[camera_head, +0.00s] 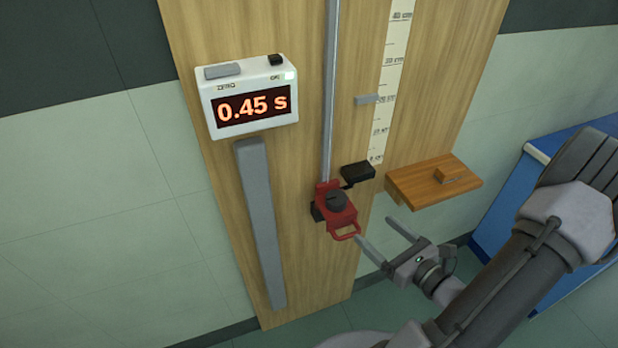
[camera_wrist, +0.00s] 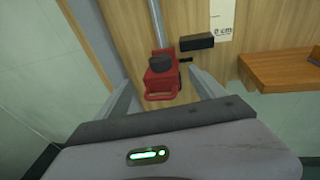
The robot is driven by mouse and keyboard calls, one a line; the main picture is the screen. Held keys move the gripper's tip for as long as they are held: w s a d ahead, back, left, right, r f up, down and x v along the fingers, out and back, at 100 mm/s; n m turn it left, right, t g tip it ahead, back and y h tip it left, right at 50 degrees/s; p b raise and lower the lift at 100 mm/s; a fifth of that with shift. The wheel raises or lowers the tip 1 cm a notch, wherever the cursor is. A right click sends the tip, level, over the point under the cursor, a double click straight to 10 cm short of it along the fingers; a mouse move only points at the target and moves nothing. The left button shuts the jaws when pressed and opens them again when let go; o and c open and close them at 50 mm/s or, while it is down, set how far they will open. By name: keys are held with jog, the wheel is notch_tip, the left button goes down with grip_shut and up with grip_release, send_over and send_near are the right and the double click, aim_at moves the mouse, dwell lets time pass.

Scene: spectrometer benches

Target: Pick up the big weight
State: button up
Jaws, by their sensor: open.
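A red carriage (camera_head: 341,218) with a loop handle (camera_head: 345,236) at its front sits low on a vertical metal rail. A dark round piece (camera_head: 336,201) rests on top of it; it may be the big weight, but I cannot tell for sure. In the wrist view the dark round piece (camera_wrist: 160,61) and the red carriage (camera_wrist: 160,78) show ahead between my fingers. My gripper (camera_head: 379,232) is open and empty, in front and to the right of the carriage, with the left finger near the handle. I cannot tell whether they touch.
A wooden shelf (camera_head: 410,181) with a small wooden block (camera_head: 447,176) juts out right of the carriage, close to my gripper. A black block (camera_head: 358,171) sits beside the rail. A timer (camera_head: 212,107) reading 0.45 s and a ruler (camera_head: 392,73) are on the wooden board.

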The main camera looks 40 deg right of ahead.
aim_at(341, 201)
jog(key=w+f+b, duration=0.1)
jog(key=w, duration=0.4)
jog(key=w+f, duration=0.1)
jog(key=w, duration=0.5)
jog(key=w+f+b, duration=0.1)
jog(key=w, duration=0.4)
jog(key=shift+w+d+b, duration=0.2)
jog(key=shift+b, duration=0.1)
jog(key=shift+r, duration=0.1)
jog(key=c, duration=1.7)
